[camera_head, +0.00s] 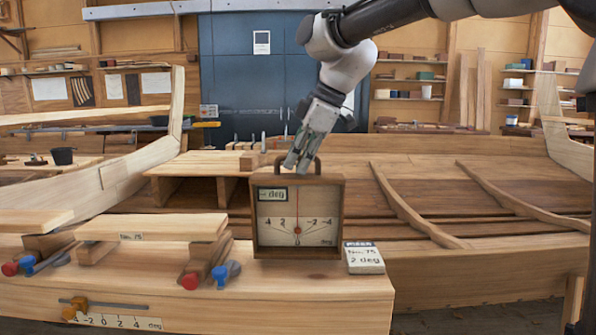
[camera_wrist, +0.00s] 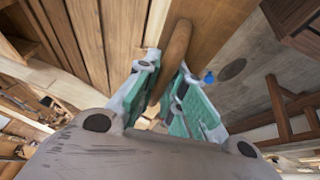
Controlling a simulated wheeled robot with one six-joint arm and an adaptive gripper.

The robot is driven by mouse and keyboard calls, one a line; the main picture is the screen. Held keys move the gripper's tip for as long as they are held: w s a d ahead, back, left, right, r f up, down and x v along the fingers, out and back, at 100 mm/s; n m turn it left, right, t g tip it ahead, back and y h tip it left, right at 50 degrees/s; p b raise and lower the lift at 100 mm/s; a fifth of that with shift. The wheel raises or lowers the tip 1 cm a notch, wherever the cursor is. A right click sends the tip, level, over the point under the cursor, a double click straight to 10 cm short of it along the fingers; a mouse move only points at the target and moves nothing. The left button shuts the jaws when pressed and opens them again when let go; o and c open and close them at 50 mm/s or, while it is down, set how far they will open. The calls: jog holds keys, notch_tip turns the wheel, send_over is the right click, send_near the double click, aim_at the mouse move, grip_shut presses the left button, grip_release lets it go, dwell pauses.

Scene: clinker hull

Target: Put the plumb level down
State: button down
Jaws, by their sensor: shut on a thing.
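The plumb level (camera_head: 275,210) is a wooden box with a pale dial face, a small "deg" label and a brown arched handle (camera_head: 318,166) on top. It looks upright at the right part of the front bench (camera_head: 330,292). I cannot tell whether its base touches the bench top. My gripper (camera_head: 298,162) comes down from above and is shut on the handle. In the wrist view, the brown handle (camera_wrist: 178,48) runs between the green-padded fingers of my gripper (camera_wrist: 166,85).
A small block card marked "2 deg" (camera_head: 364,260) stands close to the level's right side. To the left lie a plank marked "No. 15" (camera_head: 150,228) and clamps with red and blue (camera_head: 228,272) ends. The planked hull (camera_head: 420,190) lies behind.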

jog(key=shift+f, duration=0.95)
jog(key=c, duration=1.5)
grip_release()
jog(key=shift+f, duration=0.1)
jog(key=v, duration=1.2)
jog(key=s+d+f+m+t+h, duration=0.1)
jog(key=s+d+f+m, duration=0.35)
jog(key=d, duration=0.45)
jog(key=s+d+f+m+t+h, duration=0.1)
jog(key=s+d+f+m, duration=0.3)
jog(key=d, duration=0.6)
jog(key=s+d+f+m+h, duration=0.1)
jog(key=s+d+f+m, duration=0.2)
jog(key=s+f, duration=0.1)
jog(key=s+d+f+m+h, duration=0.1)
jog(key=s+d+f+m, duration=0.2)
jog(key=s+d+f, duration=0.1)
jog(key=s+d+f+m, duration=0.3)
jog(key=s+d+f, duration=0.1)
jog(key=s, duration=0.1)
jog(key=shift+m+h, duration=0.25)
jog(key=shift+h, duration=0.15)
